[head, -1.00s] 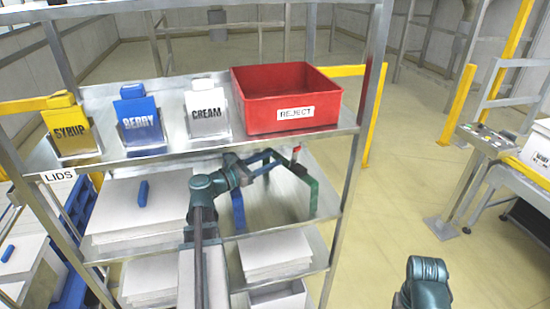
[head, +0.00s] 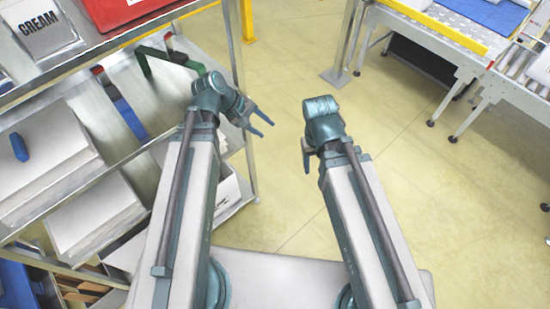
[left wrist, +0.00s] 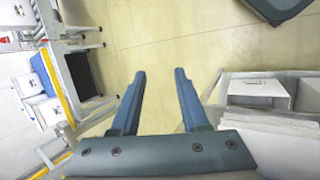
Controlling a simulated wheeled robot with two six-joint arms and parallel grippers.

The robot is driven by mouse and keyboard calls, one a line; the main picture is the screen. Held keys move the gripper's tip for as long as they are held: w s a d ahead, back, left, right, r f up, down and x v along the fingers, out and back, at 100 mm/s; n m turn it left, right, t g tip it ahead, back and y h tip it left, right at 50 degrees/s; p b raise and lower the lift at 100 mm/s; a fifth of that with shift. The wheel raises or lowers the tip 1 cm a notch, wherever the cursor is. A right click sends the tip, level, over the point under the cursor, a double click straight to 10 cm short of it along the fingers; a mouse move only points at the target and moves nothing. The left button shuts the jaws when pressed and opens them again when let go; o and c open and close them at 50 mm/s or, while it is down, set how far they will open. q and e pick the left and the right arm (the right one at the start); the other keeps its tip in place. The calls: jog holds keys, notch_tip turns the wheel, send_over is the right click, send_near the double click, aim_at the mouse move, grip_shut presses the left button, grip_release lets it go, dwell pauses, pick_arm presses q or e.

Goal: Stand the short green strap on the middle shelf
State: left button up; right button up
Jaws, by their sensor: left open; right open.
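The green strap (head: 170,57) is on the middle shelf (head: 155,90) of the rack, near its right end, in the head view. It shows as an upright, bent green band, with a small red piece (head: 168,42) beside it. My left gripper (head: 262,126) is open and empty, off the rack's right side and apart from the strap. Its two spread fingers also show in the left wrist view (left wrist: 160,75), with bare floor between them. My right gripper (head: 307,162) is empty and points down over the floor.
A blue strap (head: 126,108) with a red end stands left of the green one. White stacked sheets (head: 45,165) fill the shelf's left part. The red bin (head: 135,12) is on the shelf above. A rack post (head: 238,90) is close to my left gripper. A conveyor (head: 450,50) is at the right.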

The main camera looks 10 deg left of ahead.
pick_arm(q)
jog(key=s+d+f+m+g+y, duration=0.2)
jog(key=s+d+m+y, duration=0.3)
jog(key=m, duration=0.7)
jog(key=s+f+y, duration=0.1)
jog(key=s+y, duration=0.1)
jog(key=s, duration=0.2)
jog(key=shift+f+g+y, duration=0.25)
jog(key=shift+g+y, duration=0.05)
notch_tip(320, 180, down, 2)
jog(key=shift+f+b, duration=0.2)
jog(key=shift+b, duration=1)
